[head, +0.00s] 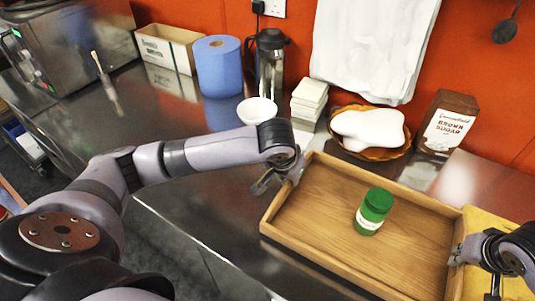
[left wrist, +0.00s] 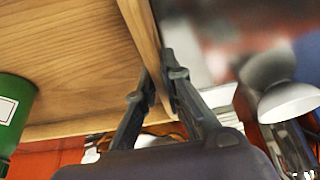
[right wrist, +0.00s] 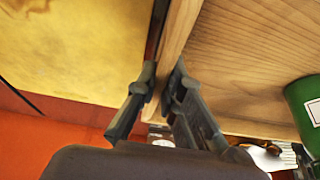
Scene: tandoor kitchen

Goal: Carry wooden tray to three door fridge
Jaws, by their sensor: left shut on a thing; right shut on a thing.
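The wooden tray (head: 330,225) is a shallow rectangular box with raised rims, at the right of the head view over the steel counter. A green jar with a white label (head: 373,211) stands upright in it. My left gripper (head: 283,181) is shut on the tray's left rim; the left wrist view shows its fingers (left wrist: 160,85) on both sides of the wood. My right gripper (head: 458,254) is shut on the right rim, with its fingers (right wrist: 165,85) on either side in the right wrist view. The three door fridge is not in view.
Behind the tray are a basket (head: 373,151) with white contents, a brown sugar bag (head: 447,124), white stacked containers (head: 309,98), a white bowl (head: 257,110) and a steel flask (head: 271,65). A yellow board (head: 487,228) lies right. Counter at left is mostly clear.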

